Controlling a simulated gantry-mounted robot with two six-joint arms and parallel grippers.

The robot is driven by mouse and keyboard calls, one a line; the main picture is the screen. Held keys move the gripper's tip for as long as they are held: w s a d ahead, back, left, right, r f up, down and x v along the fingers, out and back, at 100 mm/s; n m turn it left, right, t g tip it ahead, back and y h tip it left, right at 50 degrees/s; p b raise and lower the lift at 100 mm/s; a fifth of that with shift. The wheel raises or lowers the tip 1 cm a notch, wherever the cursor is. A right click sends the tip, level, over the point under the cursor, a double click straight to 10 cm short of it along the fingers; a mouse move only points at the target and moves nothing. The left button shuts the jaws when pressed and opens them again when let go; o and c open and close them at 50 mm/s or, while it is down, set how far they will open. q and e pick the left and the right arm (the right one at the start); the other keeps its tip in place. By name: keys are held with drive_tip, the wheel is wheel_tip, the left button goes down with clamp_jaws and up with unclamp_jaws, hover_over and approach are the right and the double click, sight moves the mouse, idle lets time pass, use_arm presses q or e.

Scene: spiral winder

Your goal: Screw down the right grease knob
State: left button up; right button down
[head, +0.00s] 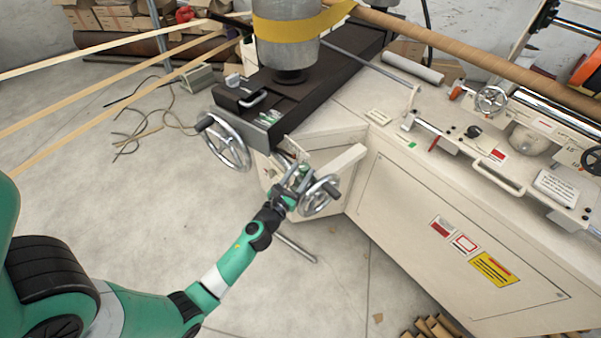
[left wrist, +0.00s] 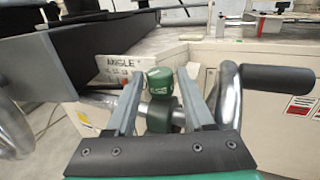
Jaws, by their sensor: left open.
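A green grease knob (left wrist: 160,80) with small lettering on its top stands upright in the left wrist view, on a green stem in front of a shiny metal shaft. My left gripper (left wrist: 158,75) is open, with one grey finger on each side of the knob and visible gaps beside it. In the head view the left gripper (head: 297,178) is at the front end of the machine, beside the lower handwheel (head: 320,196). The knob is hard to make out there behind the fingers. My right gripper is in neither view.
A handwheel with a black handle (left wrist: 278,78) stands close on the gripper's right. An upper handwheel (head: 227,142) is left of the gripper in the head view. A cream cabinet (head: 400,230) lies to the right. Open floor (head: 130,215) lies to the left.

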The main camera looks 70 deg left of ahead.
use_arm(q)
clamp_jaws()
